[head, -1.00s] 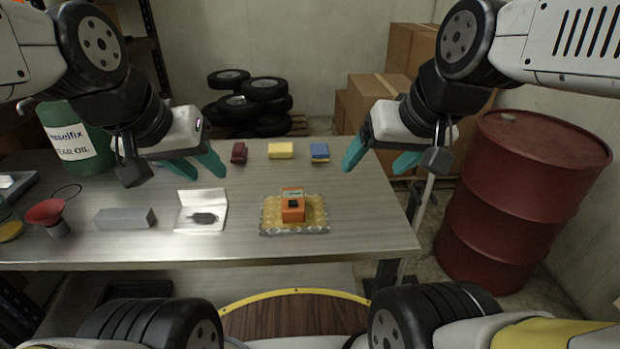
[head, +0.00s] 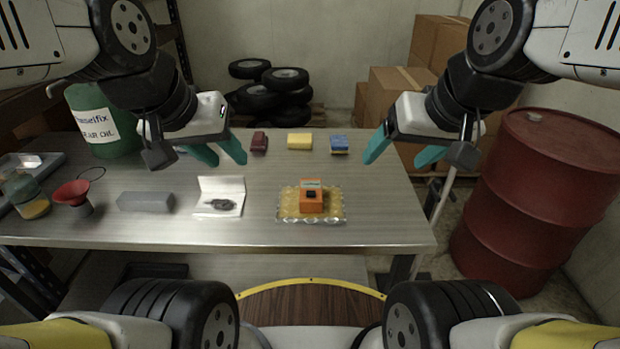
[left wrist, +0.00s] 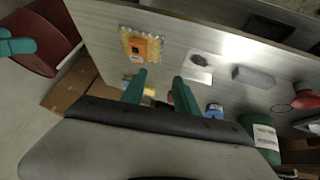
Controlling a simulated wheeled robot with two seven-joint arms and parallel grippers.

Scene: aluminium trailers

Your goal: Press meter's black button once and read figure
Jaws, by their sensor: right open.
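The orange meter (head: 312,200) sits upright on a yellow patterned mat (head: 284,208) near the front edge of the metal table. Its small black button (head: 311,194) faces up and toward me; its display (head: 311,184) is too small to read. The meter also shows in the left wrist view (left wrist: 139,50), beyond my fingertips. My left gripper (head: 224,158) is open and empty above the table, up and to the left of the meter. It also shows in the left wrist view (left wrist: 161,78). My right gripper (head: 412,158) is open and empty, up and to the right of the meter.
A white open case (head: 220,188), a grey block (head: 146,202) and a red funnel (head: 72,194) stand left of the meter. Red, yellow (head: 300,141) and blue items line the back. A red drum (head: 535,195) stands right of the table. The surface around the mat is clear.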

